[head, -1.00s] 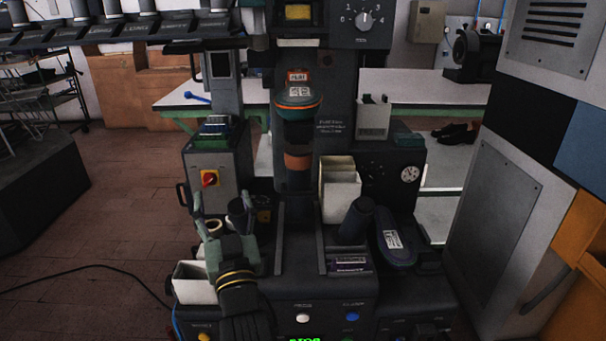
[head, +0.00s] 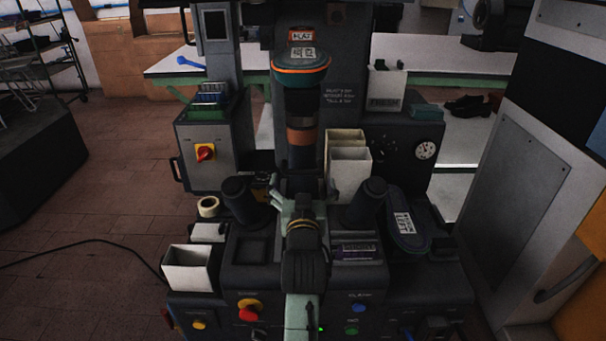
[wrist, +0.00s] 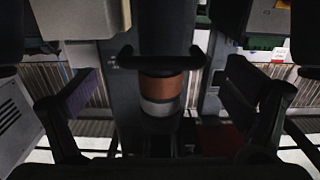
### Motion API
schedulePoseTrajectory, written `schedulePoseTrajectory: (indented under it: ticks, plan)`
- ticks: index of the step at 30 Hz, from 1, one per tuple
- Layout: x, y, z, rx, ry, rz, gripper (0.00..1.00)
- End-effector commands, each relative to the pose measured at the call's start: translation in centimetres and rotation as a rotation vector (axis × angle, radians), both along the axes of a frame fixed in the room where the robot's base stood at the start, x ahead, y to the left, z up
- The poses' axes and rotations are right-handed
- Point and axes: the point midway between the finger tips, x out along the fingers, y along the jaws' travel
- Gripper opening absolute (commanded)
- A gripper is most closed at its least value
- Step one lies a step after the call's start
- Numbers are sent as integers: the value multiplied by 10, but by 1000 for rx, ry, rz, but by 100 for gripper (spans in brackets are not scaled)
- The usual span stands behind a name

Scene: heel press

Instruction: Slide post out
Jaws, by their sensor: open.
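The post (head: 300,117) stands upright at the centre of the press. It is a dark cylinder with a copper-brown band, and it also shows in the wrist view (wrist: 162,88) with a pale metal ring below the band. A teal head with an orange rim (head: 302,66), labelled FLAT, sits at its top. My gripper (head: 303,197) is in front of the lower post in the head view. In the wrist view its fingers are spread to the left and right of the post, with gaps on both sides. The post's foot is mostly hidden by my gripper.
Dark cylinders stand left (head: 240,198) and right (head: 364,203) of my gripper. White bins (head: 349,170) are right of the post; another white bin (head: 188,277) is at front left. A blue-edged sole-shaped piece (head: 407,222) lies at right. Buttons line the front panel.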

Motion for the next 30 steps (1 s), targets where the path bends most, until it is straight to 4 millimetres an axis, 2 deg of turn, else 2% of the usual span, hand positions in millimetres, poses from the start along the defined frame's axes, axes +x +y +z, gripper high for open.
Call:
schedulePoseTrajectory:
  ticks: [3, 9, 20, 30]
  plan:
    - [21, 0, 3, 1, 1, 1, 95]
    - [41, 0, 1, 0, 1, 0, 95]
    - [45, 0, 0, 0, 0, 0, 94]
    - [45, 0, 0, -1, 0, 0, 72]
